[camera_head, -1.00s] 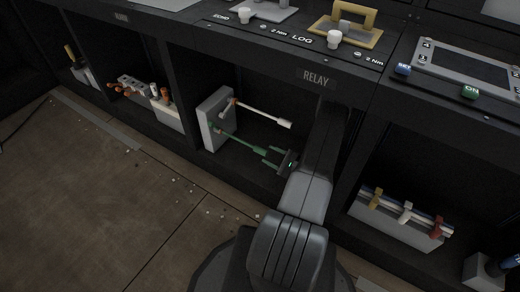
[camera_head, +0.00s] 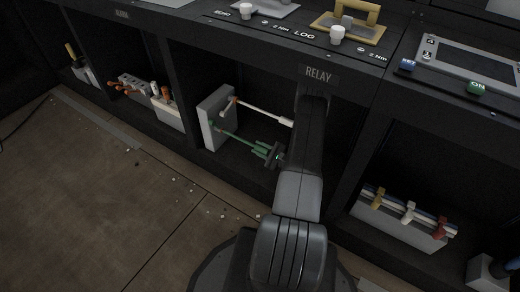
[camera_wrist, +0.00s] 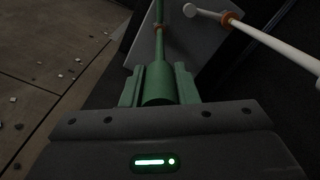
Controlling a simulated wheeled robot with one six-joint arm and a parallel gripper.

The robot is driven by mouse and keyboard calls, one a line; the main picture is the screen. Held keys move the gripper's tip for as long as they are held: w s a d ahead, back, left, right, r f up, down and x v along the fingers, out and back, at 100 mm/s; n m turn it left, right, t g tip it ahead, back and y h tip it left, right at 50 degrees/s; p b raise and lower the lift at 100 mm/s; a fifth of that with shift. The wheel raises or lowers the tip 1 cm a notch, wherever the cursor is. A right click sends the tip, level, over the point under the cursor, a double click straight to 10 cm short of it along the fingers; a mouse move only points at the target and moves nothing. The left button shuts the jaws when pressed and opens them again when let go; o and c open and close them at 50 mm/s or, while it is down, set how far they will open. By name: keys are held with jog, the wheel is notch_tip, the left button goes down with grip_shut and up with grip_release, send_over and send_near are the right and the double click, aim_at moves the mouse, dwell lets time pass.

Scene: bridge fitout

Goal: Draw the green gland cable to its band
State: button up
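The green gland cable (camera_head: 232,135) runs out of a light grey block (camera_head: 213,117) in the bay under the RELAY label. It ends in a thicker green grip, which also shows in the wrist view (camera_wrist: 159,84). My gripper (camera_head: 262,149) has its green fingers on either side of this grip. In the wrist view my gripper (camera_wrist: 159,78) shows no clear gap beside the grip, but I cannot tell whether the fingers press on it.
A white cable (camera_head: 262,111) with an orange collar leaves the same block just above the green one. It passes behind my arm in the head view. Dark bay walls stand on both sides. A rack of cables (camera_head: 405,217) sits in the bay to the right.

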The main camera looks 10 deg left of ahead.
grip_shut()
jog(key=v, duration=0.4)
jog(key=shift+d, duration=0.25)
jog(key=o, duration=0.8)
grip_release()
jog(key=shift+c, duration=0.2)
